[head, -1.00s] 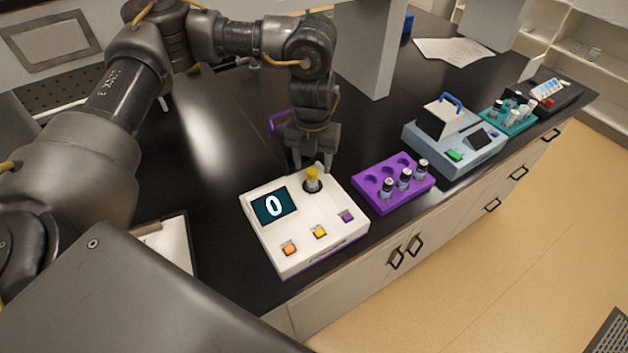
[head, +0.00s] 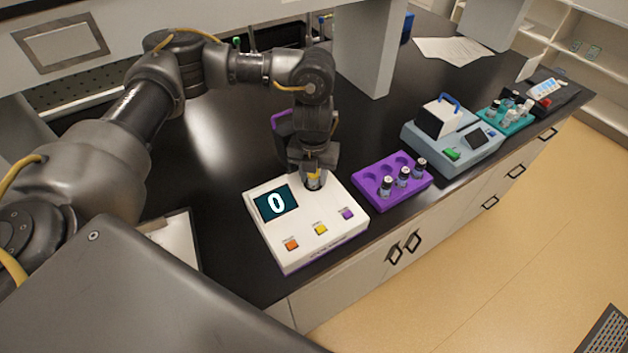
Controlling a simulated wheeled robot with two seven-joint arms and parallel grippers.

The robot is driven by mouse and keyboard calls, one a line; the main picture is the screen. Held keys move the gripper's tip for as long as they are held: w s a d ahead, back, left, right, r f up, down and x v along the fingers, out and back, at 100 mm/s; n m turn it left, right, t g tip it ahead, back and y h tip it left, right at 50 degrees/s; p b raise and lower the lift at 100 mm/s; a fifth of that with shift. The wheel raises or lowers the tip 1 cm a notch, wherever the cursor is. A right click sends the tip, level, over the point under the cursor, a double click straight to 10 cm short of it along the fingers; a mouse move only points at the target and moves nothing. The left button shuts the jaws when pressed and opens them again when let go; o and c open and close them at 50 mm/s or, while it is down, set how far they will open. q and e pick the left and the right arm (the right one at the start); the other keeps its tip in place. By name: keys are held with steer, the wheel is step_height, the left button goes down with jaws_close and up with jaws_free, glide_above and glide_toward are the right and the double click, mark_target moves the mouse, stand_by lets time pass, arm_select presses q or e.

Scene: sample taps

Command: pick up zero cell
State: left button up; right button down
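A small vial with a yellow cap (head: 314,184), which looks like the zero cell, stands upright in the round well of a white meter (head: 281,228). The meter's dark screen (head: 276,203) reads 0. My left gripper (head: 313,173) points down at the well, its fingers at the vial's cap. The fingers and wrist hide most of the cap, and I cannot tell whether they grip it or stand open around it. My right gripper is not in view.
A purple rack (head: 366,189) with a few dark-capped vials stands right of the meter. Beyond it are a grey-blue device (head: 470,152) and a teal rack (head: 517,126). A purple object (head: 281,120) is partly hidden behind my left wrist. A clipboard (head: 178,243) lies left.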

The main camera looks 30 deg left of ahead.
arm_select(q)
steer(key=c, duration=0.4)
steer(key=shift+c, duration=0.2)
steer(key=shift+r, duration=0.1)
steer(key=shift+r+b, duration=0.35)
steer(key=shift+r, duration=0.1)
steer(key=shift+r+b, duration=0.5)
steer(key=shift+r, duration=0.45)
steer(key=s+d+r+b, duration=0.4)
steer(key=s+d+r, duration=0.4)
steer(key=d+r, duration=0.2)
steer(key=shift+s+d, duration=0.15)
steer(key=shift+d, duration=0.55)
